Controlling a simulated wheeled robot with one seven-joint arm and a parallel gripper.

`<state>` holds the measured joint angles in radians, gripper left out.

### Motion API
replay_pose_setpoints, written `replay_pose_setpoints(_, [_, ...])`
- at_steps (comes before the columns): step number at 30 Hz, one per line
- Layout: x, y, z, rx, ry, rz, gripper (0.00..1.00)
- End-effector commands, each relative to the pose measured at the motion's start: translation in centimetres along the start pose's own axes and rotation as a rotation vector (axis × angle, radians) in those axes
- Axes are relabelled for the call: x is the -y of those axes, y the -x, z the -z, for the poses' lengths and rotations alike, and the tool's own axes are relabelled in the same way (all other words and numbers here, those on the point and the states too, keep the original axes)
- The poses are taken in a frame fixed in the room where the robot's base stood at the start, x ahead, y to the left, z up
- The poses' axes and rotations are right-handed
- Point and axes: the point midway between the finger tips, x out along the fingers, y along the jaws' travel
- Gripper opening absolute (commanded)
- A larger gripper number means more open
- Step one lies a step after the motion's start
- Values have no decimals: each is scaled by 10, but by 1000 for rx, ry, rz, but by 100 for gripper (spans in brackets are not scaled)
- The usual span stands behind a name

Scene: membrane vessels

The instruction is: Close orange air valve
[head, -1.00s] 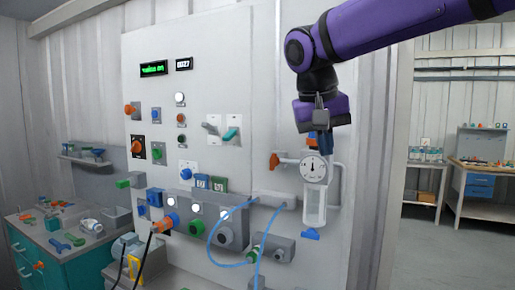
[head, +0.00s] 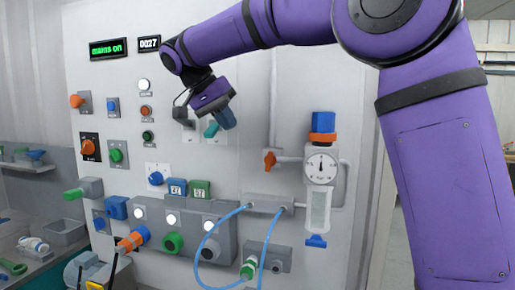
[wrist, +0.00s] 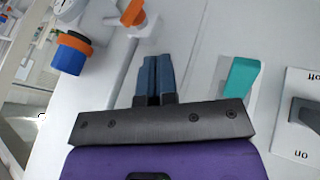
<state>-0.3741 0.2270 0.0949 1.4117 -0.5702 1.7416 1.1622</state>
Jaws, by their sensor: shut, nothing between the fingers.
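The orange air valve handle (head: 269,161) sits on a short pipe left of the round gauge (head: 321,168) on the white panel. In the wrist view the orange handle (wrist: 133,12) is at the top, on a white fitting, with nothing touching it. My gripper (head: 229,119) is up and to the left of the valve, in front of the panel near the teal-handled switch (head: 211,129). In the wrist view its blue fingers (wrist: 152,62) are together and empty, below the handle in the picture.
A blue knob with an orange ring (head: 323,124) tops the gauge unit, and a clear cylinder (head: 317,208) hangs beneath. The teal switch (wrist: 241,77) is just right of the fingers in the wrist view. Blue hoses (head: 234,214) loop below the valve.

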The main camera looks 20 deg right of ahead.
Motion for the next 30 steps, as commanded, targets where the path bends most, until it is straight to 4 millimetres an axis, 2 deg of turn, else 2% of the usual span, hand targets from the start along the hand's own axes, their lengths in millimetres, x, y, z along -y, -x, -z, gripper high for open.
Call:
replay_pose_setpoints(3, [-1, -24, 0, 2, 1, -3, 0])
replay_pose_setpoints(12, [-2, -78, 0, 2, 1, -2, 0])
replay_pose_setpoints(15, [-16, -84, -1, 1, -1, 0, 0])
replay_pose_setpoints(21, [-30, -95, -2, 1, 0, 0, 0])
replay_pose_setpoints(30, [-33, -97, -3, 1, 2, 1, 0])
